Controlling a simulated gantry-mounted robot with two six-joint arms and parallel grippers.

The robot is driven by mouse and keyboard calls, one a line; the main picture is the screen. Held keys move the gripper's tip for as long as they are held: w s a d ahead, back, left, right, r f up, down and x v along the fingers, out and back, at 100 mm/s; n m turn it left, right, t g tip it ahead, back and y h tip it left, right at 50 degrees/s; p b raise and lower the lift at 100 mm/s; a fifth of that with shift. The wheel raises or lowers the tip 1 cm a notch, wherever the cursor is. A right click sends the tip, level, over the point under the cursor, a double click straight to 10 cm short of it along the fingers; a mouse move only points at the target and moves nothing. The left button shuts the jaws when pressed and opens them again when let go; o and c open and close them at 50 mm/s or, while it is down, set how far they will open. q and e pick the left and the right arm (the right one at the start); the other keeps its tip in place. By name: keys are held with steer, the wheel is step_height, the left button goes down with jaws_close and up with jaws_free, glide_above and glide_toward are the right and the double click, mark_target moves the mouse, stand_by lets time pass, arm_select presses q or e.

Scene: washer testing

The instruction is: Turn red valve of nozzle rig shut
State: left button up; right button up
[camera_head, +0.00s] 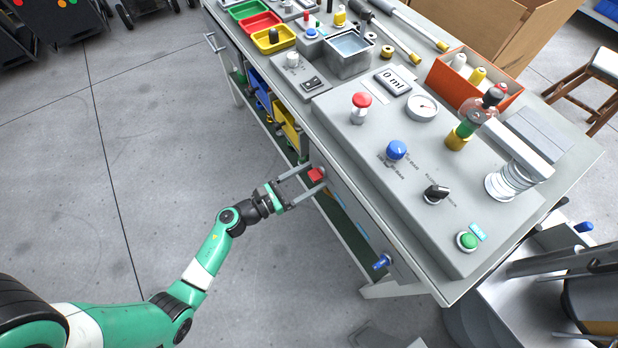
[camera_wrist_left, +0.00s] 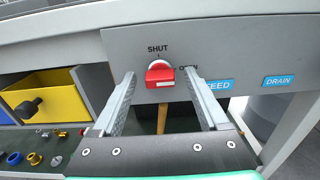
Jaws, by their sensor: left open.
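The red valve (camera_head: 316,175) is a small red handle on the front panel of the grey workbench rig. In the left wrist view the red valve (camera_wrist_left: 160,73) sits on a round white base, with "SHUT" printed above it and a second label, partly covered by a finger, at its right. Its handle lies roughly level. My left gripper (camera_head: 297,184) is open, its fingers pointing at the panel. In the left wrist view the left gripper (camera_wrist_left: 160,95) has one finger on each side of the valve, with gaps between. I cannot tell how deep the fingertips reach. My right gripper is not in view.
The nozzle rig's top (camera_head: 345,135) carries a red button, a blue knob, a gauge and a black switch. A blue valve (camera_head: 382,262) sticks out farther along the front. "FEED" and "DRAIN" labels are right of the red valve. A yellow drawer (camera_wrist_left: 40,97) is at left.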

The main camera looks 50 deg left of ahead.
arm_select(q)
jaws_close()
stand_by(0.3)
steer(key=shift+n+p, duration=0.3)
steer(key=shift+n, duration=0.1)
steer(key=shift+a+n+p, duration=0.1)
steer(key=shift+n+p, duration=3.15)
steer(key=shift+n, duration=5.15)
